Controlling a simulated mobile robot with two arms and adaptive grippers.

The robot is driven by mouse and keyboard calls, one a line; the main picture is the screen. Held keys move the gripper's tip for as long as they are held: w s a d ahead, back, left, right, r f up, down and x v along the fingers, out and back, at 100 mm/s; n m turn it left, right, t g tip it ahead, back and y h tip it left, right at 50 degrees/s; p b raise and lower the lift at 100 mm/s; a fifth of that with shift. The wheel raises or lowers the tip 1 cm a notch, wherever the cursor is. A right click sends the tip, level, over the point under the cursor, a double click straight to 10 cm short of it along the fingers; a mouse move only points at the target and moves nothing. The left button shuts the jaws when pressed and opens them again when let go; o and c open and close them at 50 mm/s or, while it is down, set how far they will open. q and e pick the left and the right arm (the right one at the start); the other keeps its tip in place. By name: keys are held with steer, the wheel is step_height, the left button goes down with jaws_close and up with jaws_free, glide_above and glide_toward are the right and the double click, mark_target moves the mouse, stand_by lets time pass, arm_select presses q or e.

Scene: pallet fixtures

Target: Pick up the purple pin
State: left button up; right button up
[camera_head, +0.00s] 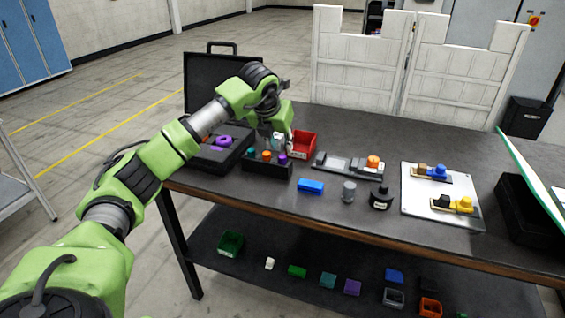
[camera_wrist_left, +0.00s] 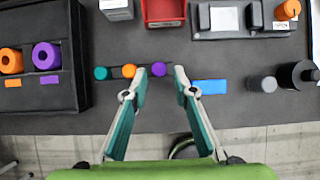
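The purple pin (camera_head: 283,158) stands at the right end of a small black holder (camera_head: 262,168), beside an orange pin (camera_head: 267,156) and a teal pin (camera_head: 252,153). In the left wrist view the purple pin (camera_wrist_left: 158,69) shows as a round top just beyond the fingertips, between their lines but closer to the left finger. My left gripper (camera_head: 276,143) is above and behind the holder in the head view. It is open and empty, its teal-padded fingers apart in the left wrist view (camera_wrist_left: 161,76). My right gripper is in neither view.
An open black case (camera_head: 213,157) with purple and orange rings stands left of the holder. A red bin (camera_head: 303,144) is behind it.

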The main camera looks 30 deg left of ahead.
mark_target(282, 156)
arm_select(q)
steer(key=x, duration=0.1)
steer(key=p+x, duration=0.1)
steer(key=x, duration=0.1)
steer(key=s+x, duration=0.1)
steer(key=shift+w+f+p, duration=0.15)
steer(key=shift+f+p, duration=0.15)
steer(key=shift+f, duration=0.1)
steer(key=shift+w+a+f, duration=0.1)
steer(key=shift+w+f, duration=0.15)
steer(key=shift+f, duration=0.15)
jaws_close()
steer(key=shift+r, duration=0.1)
